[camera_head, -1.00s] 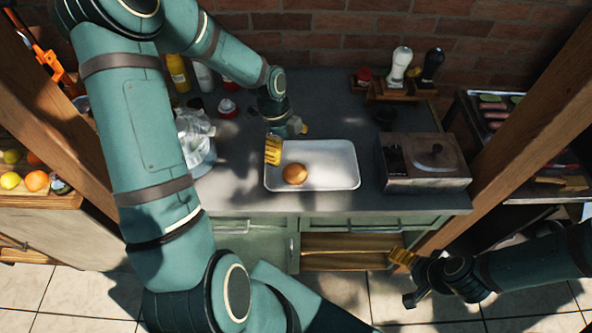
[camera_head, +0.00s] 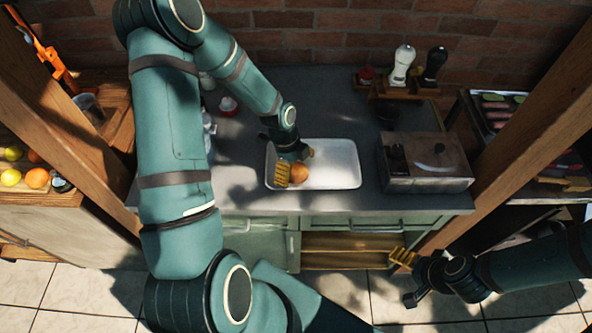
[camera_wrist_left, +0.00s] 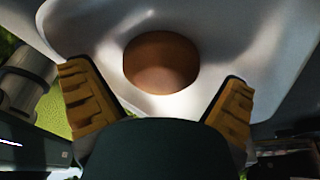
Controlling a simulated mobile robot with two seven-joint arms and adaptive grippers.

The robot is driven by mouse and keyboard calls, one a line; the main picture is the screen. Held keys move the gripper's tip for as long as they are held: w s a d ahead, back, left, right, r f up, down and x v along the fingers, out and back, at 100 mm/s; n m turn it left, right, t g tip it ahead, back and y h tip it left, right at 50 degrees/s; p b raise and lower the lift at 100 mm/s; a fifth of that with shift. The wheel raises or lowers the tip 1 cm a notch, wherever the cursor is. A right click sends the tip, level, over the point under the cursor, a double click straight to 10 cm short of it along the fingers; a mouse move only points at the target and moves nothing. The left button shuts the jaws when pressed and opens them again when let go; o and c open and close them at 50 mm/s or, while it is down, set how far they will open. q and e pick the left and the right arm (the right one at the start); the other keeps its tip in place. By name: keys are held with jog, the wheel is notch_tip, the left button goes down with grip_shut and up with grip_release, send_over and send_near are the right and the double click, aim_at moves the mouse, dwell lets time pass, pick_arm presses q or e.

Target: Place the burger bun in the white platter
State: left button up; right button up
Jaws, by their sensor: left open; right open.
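The burger bun (camera_head: 299,173) is round and brown and lies in the white platter (camera_head: 335,166), towards its left end. In the left wrist view the bun (camera_wrist_left: 161,63) rests on the platter's white surface (camera_wrist_left: 225,50). My left gripper (camera_head: 293,168) is open over the left part of the platter, right beside the bun. In the left wrist view its yellow fingers (camera_wrist_left: 160,103) are spread apart, with the bun ahead of the gap between them. My right gripper (camera_head: 401,262) is open and empty, low in front of the counter at the right.
A metal box with a lid (camera_head: 425,162) stands right of the platter. A rack with white and black shakers (camera_head: 402,80) is at the back. Wooden posts (camera_head: 530,110) flank the counter.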

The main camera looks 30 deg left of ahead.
pick_arm(q)
jog(key=c, duration=1.2)
jog(key=shift+c, duration=0.2)
